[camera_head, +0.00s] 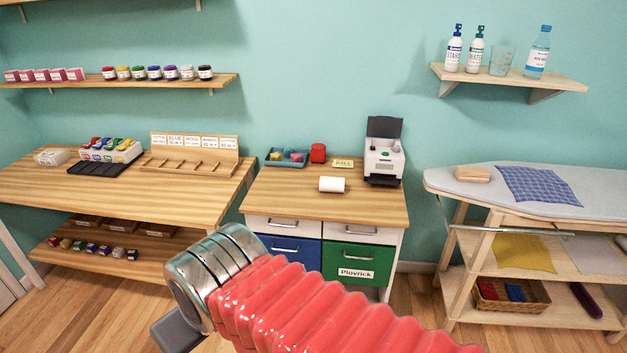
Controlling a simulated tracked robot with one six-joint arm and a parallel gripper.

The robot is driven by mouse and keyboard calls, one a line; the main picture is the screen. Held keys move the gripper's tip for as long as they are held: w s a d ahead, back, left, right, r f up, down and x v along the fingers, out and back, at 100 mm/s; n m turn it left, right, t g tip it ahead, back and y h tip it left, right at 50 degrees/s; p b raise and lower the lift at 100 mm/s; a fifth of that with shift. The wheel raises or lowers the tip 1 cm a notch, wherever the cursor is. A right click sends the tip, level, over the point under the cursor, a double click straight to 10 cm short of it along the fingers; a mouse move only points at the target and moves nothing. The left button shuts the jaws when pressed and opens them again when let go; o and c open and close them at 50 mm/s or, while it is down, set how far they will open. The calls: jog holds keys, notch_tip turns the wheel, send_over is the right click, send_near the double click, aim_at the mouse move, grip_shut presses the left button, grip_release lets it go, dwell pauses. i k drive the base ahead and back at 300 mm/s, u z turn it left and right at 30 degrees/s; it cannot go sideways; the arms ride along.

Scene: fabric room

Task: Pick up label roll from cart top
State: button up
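A white label roll (332,184) lies on its side on the wooden cart top (300,205), near the middle. The cart has white upper drawers, a blue drawer (289,249) and a green drawer (350,262). My arm, with red bellows and a ribbed metal cuff, crosses the lower middle of the view in front of the cart. The fingers of my gripper do not show, so their opening cannot be seen. Nothing covers the roll.
A label printer (384,158) stands right of the roll. A blue-grey tray (287,159), a red item (318,152) and a small yellow sign (343,163) are behind it. A wooden workbench (110,195) is at left, an ironing board (480,182) at right. The cart top's front is clear.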

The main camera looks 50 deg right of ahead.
aim_at(332, 184)
jog(key=z, duration=0.2)
jog(key=i, duration=0.85)
jog(key=z, duration=0.75)
jog(key=i, duration=0.85)
jog(key=z, duration=0.5)
